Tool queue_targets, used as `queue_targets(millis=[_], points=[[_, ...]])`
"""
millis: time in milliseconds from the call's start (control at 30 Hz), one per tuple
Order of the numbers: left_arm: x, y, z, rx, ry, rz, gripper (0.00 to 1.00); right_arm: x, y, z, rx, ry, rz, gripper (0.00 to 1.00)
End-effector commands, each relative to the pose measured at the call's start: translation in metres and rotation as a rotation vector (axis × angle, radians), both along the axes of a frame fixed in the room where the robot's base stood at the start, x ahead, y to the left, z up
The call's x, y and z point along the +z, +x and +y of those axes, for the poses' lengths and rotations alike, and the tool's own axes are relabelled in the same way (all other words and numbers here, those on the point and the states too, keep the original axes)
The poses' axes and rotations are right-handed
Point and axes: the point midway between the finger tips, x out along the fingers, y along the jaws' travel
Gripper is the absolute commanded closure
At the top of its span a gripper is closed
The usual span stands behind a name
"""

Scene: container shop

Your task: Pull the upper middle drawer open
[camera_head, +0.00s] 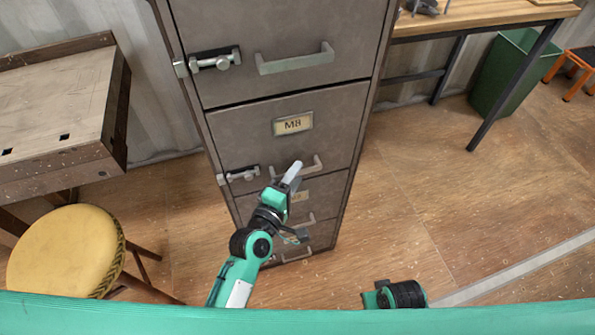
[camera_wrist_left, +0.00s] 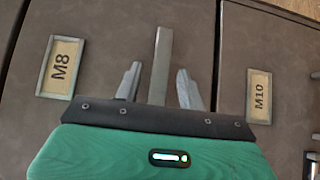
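The grey metal cabinet has a stack of drawers. The upper middle drawer (camera_head: 335,110), labelled M8, looks flush with the front. Its pale bar handle (camera_head: 316,164) sits below the label, partly hidden by my left gripper (camera_head: 290,178). In the left wrist view, the handle (camera_wrist_left: 160,65) stands between the two separated fingers of the left gripper (camera_wrist_left: 158,78), with a gap on each side. The M8 label (camera_wrist_left: 60,67) is at the left there. My right gripper is not visible; only part of that arm shows at the bottom.
A latch (camera_head: 238,175) is on the drawer's left side. A yellow stool (camera_head: 65,250) and wooden bench (camera_head: 60,105) stand left. A green bin (camera_head: 512,75) is under the right table. The floor right of the cabinet is clear.

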Motion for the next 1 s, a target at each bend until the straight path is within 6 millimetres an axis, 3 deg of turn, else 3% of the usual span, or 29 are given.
queue_targets(millis=[200,467,500,700,1000], points=[[-0.0005,0.0136,-0.0072,0.000,0.000,0.001,0.60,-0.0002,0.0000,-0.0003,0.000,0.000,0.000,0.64],[-0.0004,0.0148,-0.0077,0.000,0.000,0.001,0.60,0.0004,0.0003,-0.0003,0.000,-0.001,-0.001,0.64],[-0.0004,0.0148,-0.0077,-0.001,0.000,0.001,0.62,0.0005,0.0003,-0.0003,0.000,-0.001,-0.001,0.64],[-0.0005,0.0147,-0.0076,-0.001,0.000,0.001,1.00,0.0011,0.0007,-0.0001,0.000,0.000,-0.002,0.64],[-0.0005,0.0143,-0.0076,-0.001,0.001,0.002,1.00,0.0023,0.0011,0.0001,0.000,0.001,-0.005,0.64]])
